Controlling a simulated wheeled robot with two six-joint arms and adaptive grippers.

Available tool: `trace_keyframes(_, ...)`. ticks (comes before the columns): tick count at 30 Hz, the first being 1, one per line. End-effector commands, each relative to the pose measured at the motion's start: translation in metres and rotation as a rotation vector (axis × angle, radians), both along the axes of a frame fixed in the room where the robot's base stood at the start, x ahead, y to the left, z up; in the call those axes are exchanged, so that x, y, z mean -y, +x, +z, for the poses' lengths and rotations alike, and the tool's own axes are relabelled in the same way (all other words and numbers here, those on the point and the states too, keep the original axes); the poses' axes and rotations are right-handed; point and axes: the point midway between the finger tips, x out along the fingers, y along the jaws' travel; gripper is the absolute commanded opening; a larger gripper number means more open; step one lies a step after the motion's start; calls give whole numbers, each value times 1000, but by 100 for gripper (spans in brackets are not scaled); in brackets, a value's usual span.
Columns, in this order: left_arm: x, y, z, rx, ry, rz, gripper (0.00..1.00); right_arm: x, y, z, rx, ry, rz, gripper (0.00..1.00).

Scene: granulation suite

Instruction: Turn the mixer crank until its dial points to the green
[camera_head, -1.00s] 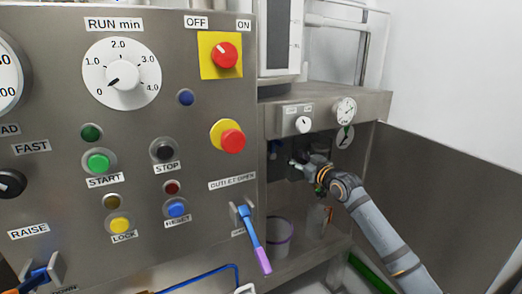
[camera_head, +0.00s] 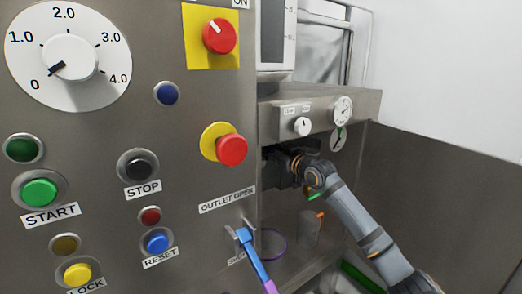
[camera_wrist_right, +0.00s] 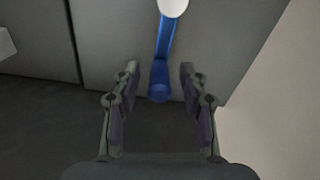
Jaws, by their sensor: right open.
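A blue crank (camera_wrist_right: 163,45) with a white round end shows in the right wrist view. Its lower blue end lies between the fingers of my right gripper (camera_wrist_right: 159,72), which is open, with a gap on both sides. In the head view my right gripper (camera_head: 277,168) is dark and reaches in beside the grey panel's right edge, under the small control box; the crank is hidden there. My left gripper is out of view.
A blue and purple outlet lever (camera_head: 254,256) sticks out below my right gripper. A grey wall (camera_head: 440,190) stands to the right of my arm.

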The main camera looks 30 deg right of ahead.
Motion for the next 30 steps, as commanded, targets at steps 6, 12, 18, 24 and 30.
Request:
trace_keyframes(6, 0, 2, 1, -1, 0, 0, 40, 1, 0, 0, 0, 0, 0, 43)
trace_keyframes(12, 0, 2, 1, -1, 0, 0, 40, 1, 0, 0, 0, 0, 0, 40)
trace_keyframes(18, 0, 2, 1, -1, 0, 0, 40, 1, 0, 0, 0, 0, 0, 13)
trace_keyframes(24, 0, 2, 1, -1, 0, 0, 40, 1, 0, 0, 0, 0, 0, 0)
trace_keyframes(30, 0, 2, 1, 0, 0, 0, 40, 1, 0, 0, 0, 1, 0, 0)
